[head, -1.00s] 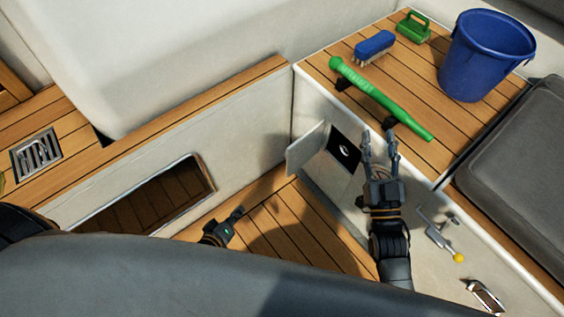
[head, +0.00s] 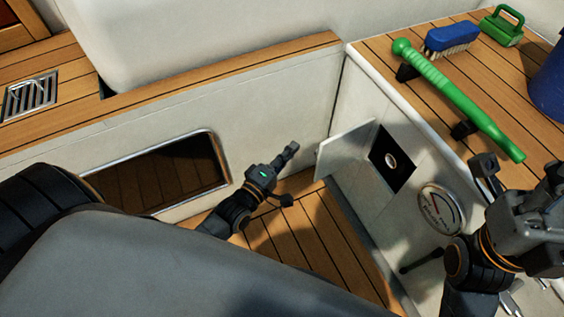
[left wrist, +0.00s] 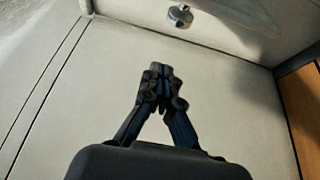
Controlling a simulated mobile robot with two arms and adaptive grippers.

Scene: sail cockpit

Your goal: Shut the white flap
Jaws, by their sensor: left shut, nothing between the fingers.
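The white flap (head: 345,148) stands open, sticking out from the pale side wall. Beside it is a dark square opening (head: 390,162) with a small round fitting inside. My left gripper (head: 290,150) is shut and empty, low over the floor to the left of the flap, with a gap between them in the head view. In the left wrist view its fingers (left wrist: 160,75) meet in front of a pale panel; a metal knob (left wrist: 180,16) shows at the top. My right gripper (head: 522,172) is at the right edge, its fingers apart, away from the flap.
A green-handled tool (head: 455,95), a blue brush (head: 452,38), a green item (head: 501,26) and a blue bucket (head: 550,85) are on the wooden bench. A round gauge (head: 440,208) is on the side wall. A rectangular recess (head: 165,172) opens at left.

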